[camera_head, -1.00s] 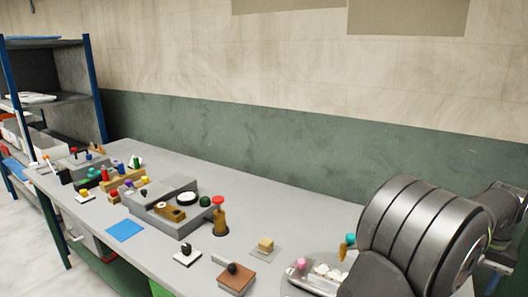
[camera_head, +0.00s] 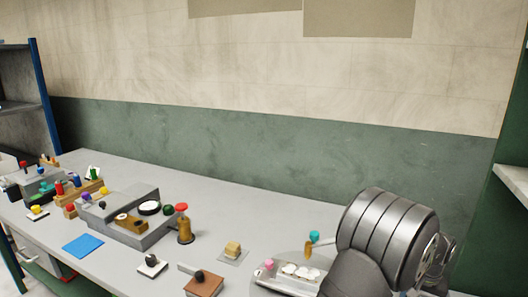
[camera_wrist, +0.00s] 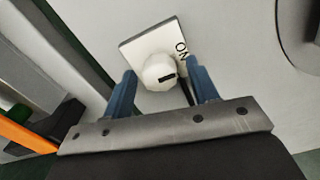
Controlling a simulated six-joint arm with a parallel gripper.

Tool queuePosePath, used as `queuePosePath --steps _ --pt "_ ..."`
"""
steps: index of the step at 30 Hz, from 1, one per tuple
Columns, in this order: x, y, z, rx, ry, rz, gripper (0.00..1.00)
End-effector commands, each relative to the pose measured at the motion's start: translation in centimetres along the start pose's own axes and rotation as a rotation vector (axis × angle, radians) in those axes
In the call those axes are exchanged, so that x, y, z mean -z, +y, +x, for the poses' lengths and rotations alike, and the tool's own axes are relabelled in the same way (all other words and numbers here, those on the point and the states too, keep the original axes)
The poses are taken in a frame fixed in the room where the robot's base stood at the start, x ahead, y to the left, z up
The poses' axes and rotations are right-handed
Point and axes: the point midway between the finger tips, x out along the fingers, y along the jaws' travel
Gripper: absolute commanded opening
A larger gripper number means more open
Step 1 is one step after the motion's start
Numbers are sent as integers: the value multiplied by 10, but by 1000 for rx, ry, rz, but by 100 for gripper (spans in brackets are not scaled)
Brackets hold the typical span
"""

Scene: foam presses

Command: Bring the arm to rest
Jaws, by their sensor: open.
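My arm (camera_head: 385,240) is folded at the right of the bench in the head view. Its gripper is hidden in that view. In the wrist view my gripper (camera_wrist: 160,90) is open, with its two blue fingers apart. A white plate with a round white knob (camera_wrist: 158,72) and part of the lettering "ON" shows beyond and between the fingertips. I cannot tell from the picture whether the fingers touch it.
The grey bench (camera_head: 215,265) carries a grey stepped block (camera_head: 150,238), a red-topped post (camera_head: 184,228), a blue mat (camera_head: 83,245), a brown block with a black knob (camera_head: 204,284) and a metal tray (camera_head: 275,284). A green wall (camera_head: 270,155) stands behind; a shelf (camera_head: 512,185) is at right.

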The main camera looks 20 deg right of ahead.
Motion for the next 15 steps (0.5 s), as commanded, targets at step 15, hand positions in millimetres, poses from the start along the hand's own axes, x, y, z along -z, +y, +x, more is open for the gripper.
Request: queuePosePath --steps 15 --pt "0 0 -18 -1 2 0 54"
